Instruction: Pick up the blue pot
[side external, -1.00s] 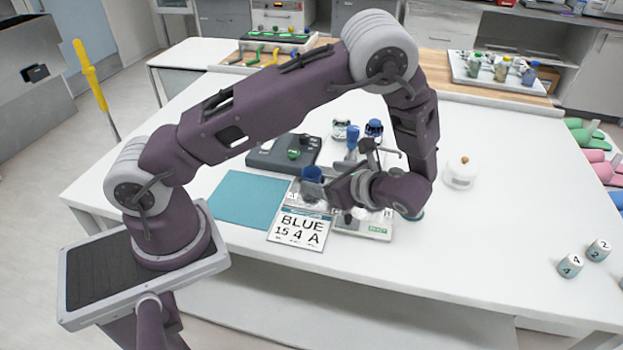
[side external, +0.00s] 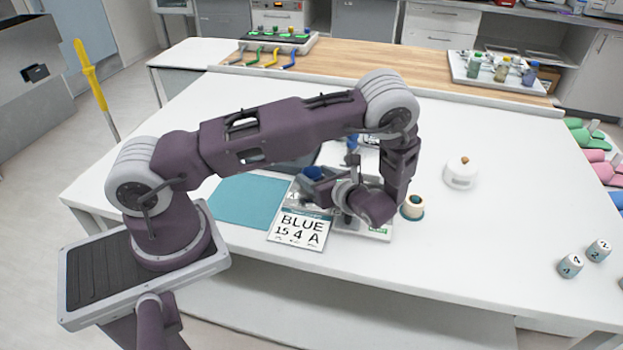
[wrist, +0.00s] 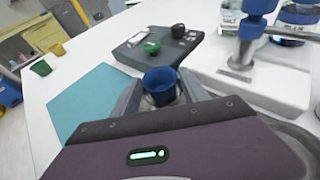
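The blue pot (wrist: 160,82) stands upright between the two fingers of my gripper (wrist: 160,92) in the wrist view. Its dark blue rim faces up. In the side external view the blue pot (side external: 314,173) shows just left of my gripper, behind the white card reading "BLUE 15 4 A" (side external: 300,230). The fingers are apart, one on each side of the pot; any contact with it is too small to make out. My wrist and gripper body hide part of the tray (side external: 376,234) beneath.
A teal mat (side external: 250,200) lies left of the pot. A blue-topped post (wrist: 250,30) stands close on the right. A white lidded jar (side external: 461,174) is farther right, with clear table around it.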

